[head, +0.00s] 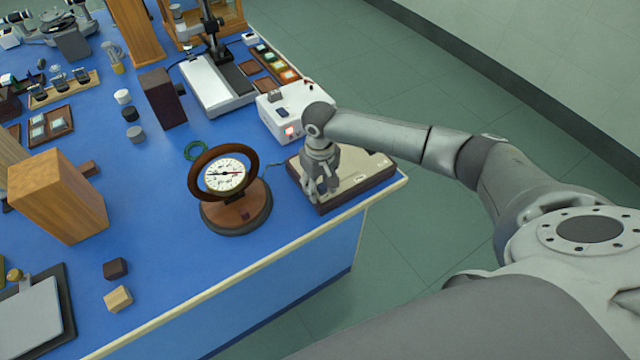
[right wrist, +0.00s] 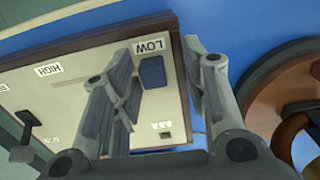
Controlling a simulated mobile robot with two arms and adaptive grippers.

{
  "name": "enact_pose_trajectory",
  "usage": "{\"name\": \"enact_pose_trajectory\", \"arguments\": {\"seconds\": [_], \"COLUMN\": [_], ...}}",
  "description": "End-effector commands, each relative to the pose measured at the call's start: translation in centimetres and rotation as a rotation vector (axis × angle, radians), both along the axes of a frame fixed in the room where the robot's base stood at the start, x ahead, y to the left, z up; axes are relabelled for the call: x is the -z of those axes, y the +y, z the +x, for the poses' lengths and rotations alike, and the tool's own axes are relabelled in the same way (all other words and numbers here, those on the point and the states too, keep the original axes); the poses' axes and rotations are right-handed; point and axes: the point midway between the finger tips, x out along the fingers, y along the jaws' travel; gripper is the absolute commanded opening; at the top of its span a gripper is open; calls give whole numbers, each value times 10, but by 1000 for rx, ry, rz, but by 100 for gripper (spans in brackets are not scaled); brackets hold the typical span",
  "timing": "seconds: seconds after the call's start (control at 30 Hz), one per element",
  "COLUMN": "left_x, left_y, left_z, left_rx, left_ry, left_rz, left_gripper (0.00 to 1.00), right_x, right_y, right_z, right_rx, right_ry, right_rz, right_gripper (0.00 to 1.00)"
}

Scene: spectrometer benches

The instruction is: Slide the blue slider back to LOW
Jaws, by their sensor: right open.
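The slider panel (head: 352,180) is a beige plate in a brown frame at the bench's right front corner in the head view. In the right wrist view the blue slider (right wrist: 152,71) is a small block right beside the LOW label (right wrist: 148,46). The HIGH label (right wrist: 48,70) is farther left. My right gripper (head: 322,190) is over the panel's left end and hides the slider in the head view. Its two fingers are open, one on each side of the slider in the wrist view; I cannot tell whether they touch it. My left gripper is not in view.
A round dial gauge (head: 224,176) on a brown base stands just left of the panel. A white box with a red light (head: 290,130) is behind it. The bench's front edge is close.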

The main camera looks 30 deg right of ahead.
Motion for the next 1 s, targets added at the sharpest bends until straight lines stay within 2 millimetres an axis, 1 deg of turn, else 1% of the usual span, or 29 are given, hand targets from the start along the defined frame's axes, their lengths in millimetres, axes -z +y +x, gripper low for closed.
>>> {"name": "enact_pose_trajectory", "arguments": {"seconds": [0.13, 0.27, 0.5, 0.6, 0.7, 0.83, 1.0], "left_x": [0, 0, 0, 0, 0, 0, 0], "left_y": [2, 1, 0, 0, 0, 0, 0], "left_z": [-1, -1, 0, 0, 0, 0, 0], "left_rx": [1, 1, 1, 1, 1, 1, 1], "left_ry": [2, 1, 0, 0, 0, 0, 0], "left_rz": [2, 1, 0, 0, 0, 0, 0], "left_gripper": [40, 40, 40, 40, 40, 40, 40], "right_x": [-4, -22, -73, -93, -107, -117, -120], "right_y": [-1, 0, 1, 1, 1, 1, 1], "right_z": [1, 1, 1, 1, 1, 1, 0], "right_rx": [1, -1, -1, -1, -1, 0, 0], "right_ry": [-1, -3, -4, -3, -1, -1, 0], "right_rz": [-1, 1, 1, -1, 0, -1, -1], "right_gripper": [41, 41, 41, 41, 41, 41, 41]}}
